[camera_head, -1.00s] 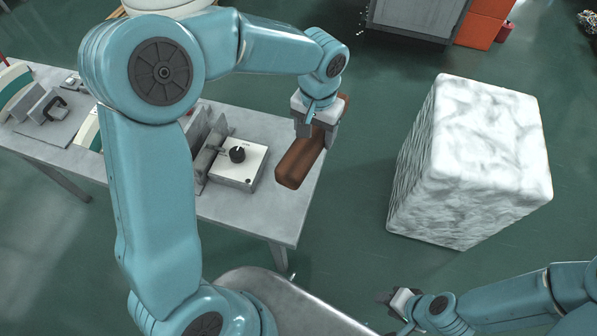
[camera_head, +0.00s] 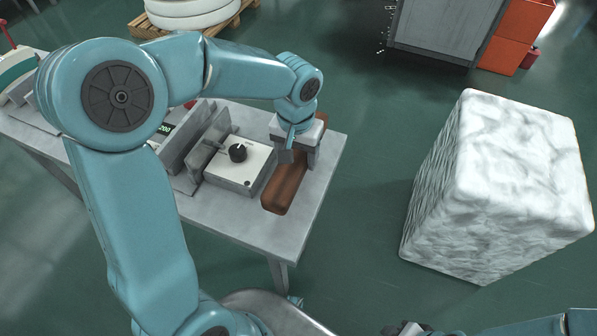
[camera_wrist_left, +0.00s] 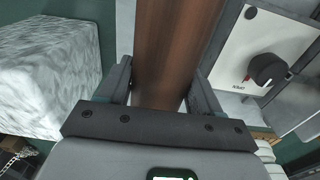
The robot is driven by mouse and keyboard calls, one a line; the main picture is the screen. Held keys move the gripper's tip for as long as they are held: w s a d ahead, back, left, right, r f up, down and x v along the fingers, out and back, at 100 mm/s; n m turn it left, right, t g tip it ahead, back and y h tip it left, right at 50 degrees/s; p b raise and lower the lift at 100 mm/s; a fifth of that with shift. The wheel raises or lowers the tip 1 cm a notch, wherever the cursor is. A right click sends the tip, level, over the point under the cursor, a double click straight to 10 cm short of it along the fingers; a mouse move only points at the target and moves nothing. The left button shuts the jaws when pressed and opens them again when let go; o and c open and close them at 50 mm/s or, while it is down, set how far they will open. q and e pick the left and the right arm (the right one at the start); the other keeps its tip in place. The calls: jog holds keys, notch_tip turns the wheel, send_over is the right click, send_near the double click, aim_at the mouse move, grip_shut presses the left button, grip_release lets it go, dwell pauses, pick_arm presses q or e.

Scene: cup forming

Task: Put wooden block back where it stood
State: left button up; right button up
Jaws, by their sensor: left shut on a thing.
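The wooden block (camera_head: 284,190) is a long brown bar with rounded edges, at the right end of the grey table (camera_head: 318,192) in the head view. My left gripper (camera_head: 297,158) is shut on it from above, near its far end. In the left wrist view the block (camera_wrist_left: 176,50) runs between the two fingers of the left gripper (camera_wrist_left: 165,88). I cannot tell whether its underside touches the table top. My right gripper (camera_head: 404,328) shows only in part at the bottom edge of the head view, and its jaws are unclear.
A white control box (camera_head: 240,165) with a black knob stands just left of the block. A large white rough-surfaced block (camera_head: 505,180) stands on the floor to the right. A grey cabinet (camera_head: 445,28) and orange bins (camera_head: 515,38) are at the back.

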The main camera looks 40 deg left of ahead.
pick_arm(q)
jog(key=shift+f, duration=0.65)
jog(key=shift+d+f, duration=0.1)
jog(key=shift+f, duration=2.45)
jog(key=shift+b, duration=0.35)
jog(key=shift+f, duration=0.2)
jog(key=o, duration=1.7)
jog(key=shift+r, duration=0.1)
